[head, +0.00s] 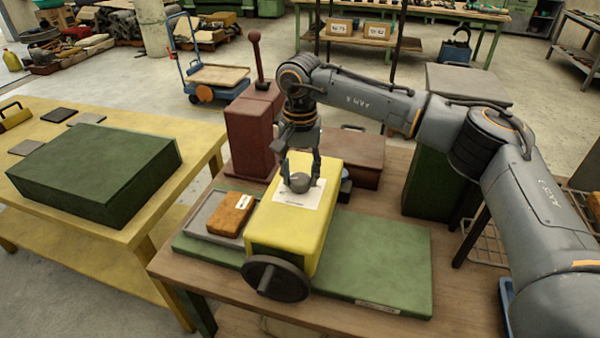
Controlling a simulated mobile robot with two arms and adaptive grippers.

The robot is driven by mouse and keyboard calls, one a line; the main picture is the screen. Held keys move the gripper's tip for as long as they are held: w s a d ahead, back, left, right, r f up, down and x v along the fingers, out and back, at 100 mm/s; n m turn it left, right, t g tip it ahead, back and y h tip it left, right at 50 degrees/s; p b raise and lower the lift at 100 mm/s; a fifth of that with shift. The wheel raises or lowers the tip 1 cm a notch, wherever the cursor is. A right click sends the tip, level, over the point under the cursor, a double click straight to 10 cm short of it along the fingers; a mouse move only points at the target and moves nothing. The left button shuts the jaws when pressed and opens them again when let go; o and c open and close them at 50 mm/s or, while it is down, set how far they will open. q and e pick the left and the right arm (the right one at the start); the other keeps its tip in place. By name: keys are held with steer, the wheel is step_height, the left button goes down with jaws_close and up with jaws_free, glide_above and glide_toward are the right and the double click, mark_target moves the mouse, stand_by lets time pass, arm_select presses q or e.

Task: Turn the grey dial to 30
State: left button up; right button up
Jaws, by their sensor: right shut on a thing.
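The grey dial (299,182) sits on a white paper plate (290,199) on top of the yellow machine block (265,227). My right gripper (300,180) reaches down from above, its fingers on either side of the dial and shut on it. The scale marks and the dial's pointer are too small to read. My left gripper is not in view.
The yellow block stands on a green base (375,262) on a brown table, with a dark handwheel (276,278) at its front. An orange-brown box (231,214) lies left of it on a grey tray. A red lever box (252,130) stands behind. A yellow table (140,235) with a green case (95,172) is at left.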

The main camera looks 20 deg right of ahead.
steer(key=m+b, duration=0.1)
steer(key=m, duration=0.4)
steer(key=shift+f+b, duration=0.1)
steer(key=shift+b, duration=0.25)
steer(key=m+b, duration=0.1)
steer(key=m, duration=0.5)
steer(key=m+b, duration=0.1)
steer(key=m, duration=0.5)
steer(key=shift+m, duration=0.4)
steer(key=m+b, duration=0.1)
steer(key=m, duration=0.4)
steer(key=shift+w+m, duration=0.1)
steer(key=shift+m, duration=0.2)
steer(key=o, duration=1.1)
steer(key=shift+o, duration=0.2)
